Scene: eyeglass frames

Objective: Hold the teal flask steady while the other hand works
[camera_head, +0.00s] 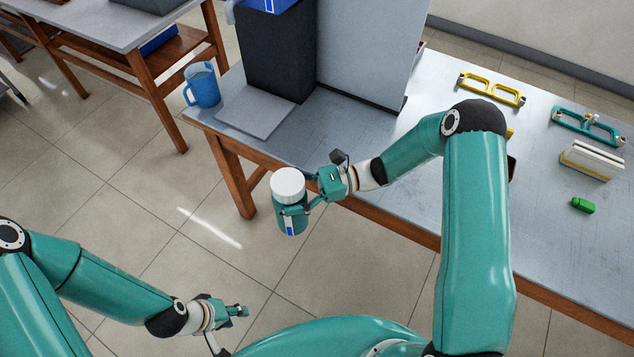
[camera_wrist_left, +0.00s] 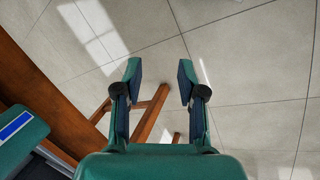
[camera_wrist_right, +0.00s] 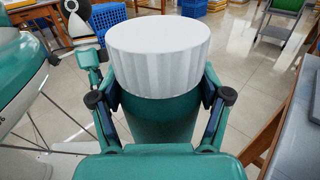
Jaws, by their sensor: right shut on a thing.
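The teal flask (camera_head: 290,219) with a white ribbed lid (camera_head: 288,186) is upright in the air, off the table's front edge. My right gripper (camera_head: 308,204) is shut around its body below the lid. In the right wrist view the flask (camera_wrist_right: 162,117) sits between both fingers, its lid (camera_wrist_right: 158,53) above them. My left gripper (camera_head: 236,322) is low at the bottom of the head view, apart from the flask. In the left wrist view it (camera_wrist_left: 160,78) is open and empty. A teal surface with a blue label shows at that view's left edge.
A blue mug (camera_head: 202,86) stands at the table's left corner. Open floor lies left of the flask.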

